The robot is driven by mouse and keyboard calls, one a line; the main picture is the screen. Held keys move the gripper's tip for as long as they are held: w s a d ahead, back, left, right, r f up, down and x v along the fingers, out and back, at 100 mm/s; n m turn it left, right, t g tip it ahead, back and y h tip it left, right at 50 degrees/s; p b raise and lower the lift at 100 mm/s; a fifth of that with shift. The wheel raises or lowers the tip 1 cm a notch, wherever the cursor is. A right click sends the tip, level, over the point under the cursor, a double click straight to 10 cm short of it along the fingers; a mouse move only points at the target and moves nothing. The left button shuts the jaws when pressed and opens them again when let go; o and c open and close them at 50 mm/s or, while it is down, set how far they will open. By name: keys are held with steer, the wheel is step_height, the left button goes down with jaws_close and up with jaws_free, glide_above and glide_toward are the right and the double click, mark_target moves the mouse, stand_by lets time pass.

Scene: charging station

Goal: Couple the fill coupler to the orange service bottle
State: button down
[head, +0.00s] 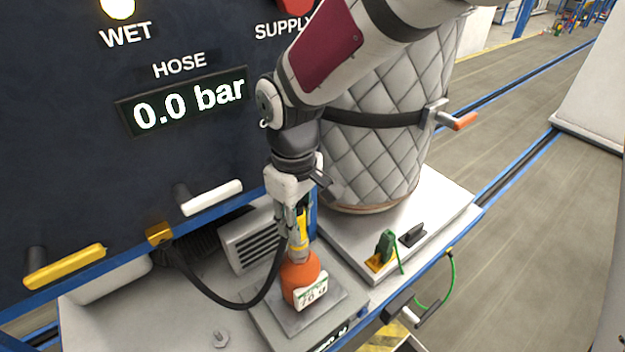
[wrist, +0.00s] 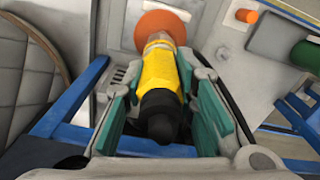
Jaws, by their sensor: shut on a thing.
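The orange service bottle (head: 299,272) stands upright on a grey plate, with a white label on its front. Its round orange shoulder also shows in the wrist view (wrist: 157,24). The yellow fill coupler (head: 301,228) is upright directly above the bottle, its lower end at the bottle's neck. In the wrist view the coupler's yellow body and black rear end (wrist: 159,68) lie between the teal finger pads. My gripper (head: 295,222) points down and is shut on the coupler. I cannot tell whether the coupler is locked on the neck.
A black hose (head: 236,305) loops from the panel toward the coupler. The panel display (head: 188,101) reads 0.0 bar, and the WET lamp (head: 118,8) is lit. A quilted tank (head: 372,150) stands close behind my arm. A green plug (head: 386,245) sits on the right.

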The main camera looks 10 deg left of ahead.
steer(key=shift+f, duration=0.2)
steer(key=c, duration=1.2)
jaws_free()
step_height(320, 180, up, 12)
steer(key=s+d+r+m+t, duration=0.1)
steer(key=d+r+m, duration=0.2)
steer(key=d, duration=0.6)
steer(key=d+r+m+t, duration=0.2)
steer(key=d+r+m, duration=0.1)
steer(key=d, duration=0.6)
steer(key=s+d+m+t, duration=0.1)
steer(key=s+d+m, duration=0.1)
steer(key=d, duration=0.2)
steer(key=s+d+m, duration=0.2)
steer(key=s+d, duration=0.1)
steer(key=d, duration=0.1)
steer(key=s+d+f+m+t+b, duration=0.1)
steer(key=s+d+m, duration=0.1)
steer(key=s+d, duration=0.1)
steer(key=shift+s+d+m+t, duration=0.3)
steer(key=shift+d+m, duration=0.1)
steer(key=shift+d, duration=0.35)
